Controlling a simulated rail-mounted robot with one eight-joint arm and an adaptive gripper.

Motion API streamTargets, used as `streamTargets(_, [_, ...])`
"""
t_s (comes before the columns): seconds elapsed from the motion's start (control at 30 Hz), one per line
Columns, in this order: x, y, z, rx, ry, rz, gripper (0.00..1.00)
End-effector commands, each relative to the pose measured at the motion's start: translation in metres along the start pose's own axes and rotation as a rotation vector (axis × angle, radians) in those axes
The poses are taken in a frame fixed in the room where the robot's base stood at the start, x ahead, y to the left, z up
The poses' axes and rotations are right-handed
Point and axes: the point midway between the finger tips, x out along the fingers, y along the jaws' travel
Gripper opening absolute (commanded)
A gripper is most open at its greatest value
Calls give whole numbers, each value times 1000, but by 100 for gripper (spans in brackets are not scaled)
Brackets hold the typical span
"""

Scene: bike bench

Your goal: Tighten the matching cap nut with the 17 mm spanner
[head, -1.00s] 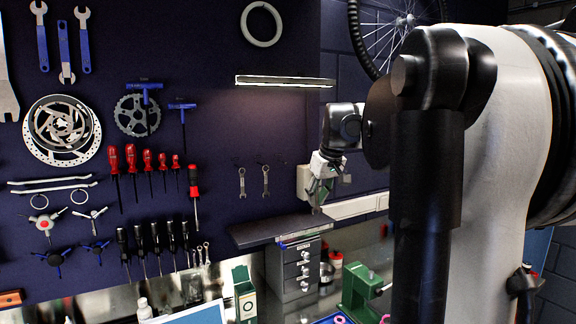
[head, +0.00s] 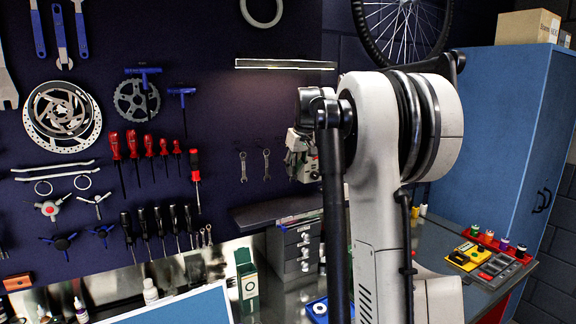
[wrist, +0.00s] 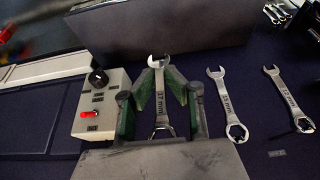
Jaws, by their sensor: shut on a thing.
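The 17 mm spanner (wrist: 160,108) is between the green-padded fingers of my gripper (wrist: 160,92) in the wrist view, its open end pointing up the picture and its ring end low between the finger bases. My gripper is shut on it. In the head view my gripper (head: 299,150) is small, in front of the dark tool board and partly hidden by my arm. Whether the spanner still touches the board is unclear. The 15 mm spanner (wrist: 227,105) and 12 mm spanner (wrist: 288,98) hang to its right in the wrist view. I cannot make out a cap nut.
A pale box with a red switch (wrist: 100,105) is close left of my gripper. A dark shelf (head: 275,211) juts from the board above grey drawers (head: 293,258). A blue cabinet (head: 490,130) and a tray with coloured knobs (head: 490,260) stand at right.

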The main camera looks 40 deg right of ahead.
Motion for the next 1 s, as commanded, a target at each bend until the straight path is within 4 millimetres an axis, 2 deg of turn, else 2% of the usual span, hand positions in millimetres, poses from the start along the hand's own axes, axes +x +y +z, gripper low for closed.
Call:
streamTargets(0.17, [4,0,-10,-1,0,0,0])
streamTargets(0.4, [13,0,-35,-2,0,0,0])
streamTargets(0.67, [18,0,-36,-1,0,0,0])
streamTargets(0.7, [18,0,-36,-1,0,0,14])
streamTargets(0.83, [18,0,-36,-1,0,0,30])
streamTargets(1.0, [18,0,-36,0,0,0,30])
